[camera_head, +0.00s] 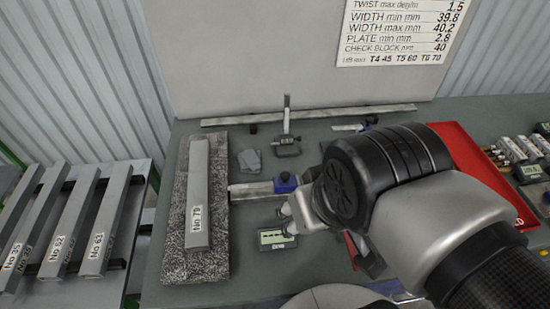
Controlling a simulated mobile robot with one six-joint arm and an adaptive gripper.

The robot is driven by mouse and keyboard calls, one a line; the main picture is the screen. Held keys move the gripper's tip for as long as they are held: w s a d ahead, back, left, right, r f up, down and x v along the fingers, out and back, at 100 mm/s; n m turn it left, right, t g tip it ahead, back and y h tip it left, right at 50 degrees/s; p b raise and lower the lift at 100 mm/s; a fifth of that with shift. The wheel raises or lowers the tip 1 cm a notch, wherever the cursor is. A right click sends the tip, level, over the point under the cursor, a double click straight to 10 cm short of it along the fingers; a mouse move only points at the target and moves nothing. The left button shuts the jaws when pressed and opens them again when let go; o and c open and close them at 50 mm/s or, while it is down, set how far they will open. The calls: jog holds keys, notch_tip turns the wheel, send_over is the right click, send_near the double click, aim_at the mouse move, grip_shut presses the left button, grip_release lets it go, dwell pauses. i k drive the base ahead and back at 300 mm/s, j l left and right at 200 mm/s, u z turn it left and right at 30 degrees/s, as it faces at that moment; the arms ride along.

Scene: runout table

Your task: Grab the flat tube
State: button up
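Several more labelled grey bars (107,215) lie on a rack at the left. A caliper-like tool (250,190) lies right of the mat. An upright gauge (286,140) stands behind. A red tray (475,165) is at the right, partly behind my arm.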

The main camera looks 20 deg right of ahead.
aim_at(198, 215)
jog(key=j+u, duration=0.3)
jog(key=j, duration=0.35)
jog(key=i+j+u, duration=0.1)
jog(key=j+u, duration=0.2)
jog(key=j, duration=0.35)
jog(key=i, duration=0.25)
jog(key=j+u, duration=0.05)
